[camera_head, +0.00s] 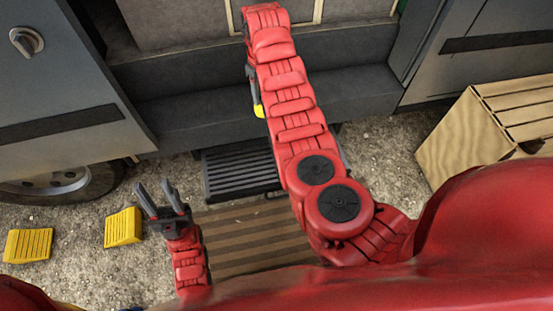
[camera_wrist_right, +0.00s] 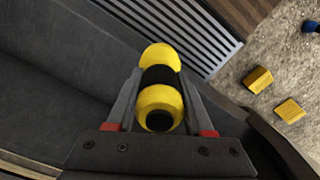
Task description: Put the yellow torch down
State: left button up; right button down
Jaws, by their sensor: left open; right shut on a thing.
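The yellow torch (camera_wrist_right: 160,97) is held between the fingers of my right gripper (camera_wrist_right: 160,85) in the right wrist view. It has a black band around its middle and a black end facing the camera. In the head view a small yellow part of the torch (camera_head: 259,111) shows below my right gripper (camera_head: 253,90), in front of the van's grey step; my right arm hides most of it. I cannot tell whether the torch touches the step. My left gripper (camera_head: 160,198) is open and empty above the ground at the lower left.
A grey tailgate step (camera_head: 190,118) spans the van's rear. A dark slatted grate (camera_head: 240,172) and striped wooden boards (camera_head: 250,245) lie below. Two yellow blocks (camera_head: 122,227) (camera_head: 28,245) sit on gravel at left. A wooden crate (camera_head: 460,140) stands at right.

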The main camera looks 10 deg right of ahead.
jog(key=s+a+f+n+p, duration=0.1)
jog(key=s+a+f+n, duration=0.1)
jog(key=s+a+f, duration=0.5)
jog(key=s+a+f+n+p, duration=0.1)
jog(key=s+a+f+n, duration=0.15)
jog(key=s+f, duration=0.5)
jog(key=s+a+f+n+p, duration=0.15)
jog(key=s+a+f, duration=0.3)
jog(key=s, duration=0.45)
jog(key=shift+n, duration=0.4)
jog(key=w+d+f+b, duration=0.1)
jog(key=w+b, duration=0.1)
jog(key=w, duration=0.3)
jog(key=w+d+f+b, duration=0.1)
jog(key=w+f+b, duration=0.1)
jog(key=w, duration=0.2)
jog(key=w+d+f+b, duration=0.2)
jog(key=w+b, duration=0.1)
jog(key=w, duration=0.2)
jog(key=shift+w+f, duration=0.15)
jog(key=shift+w, duration=0.2)
jog(key=shift+c, duration=1.4)
grip_release()
jog(key=shift+f, duration=0.1)
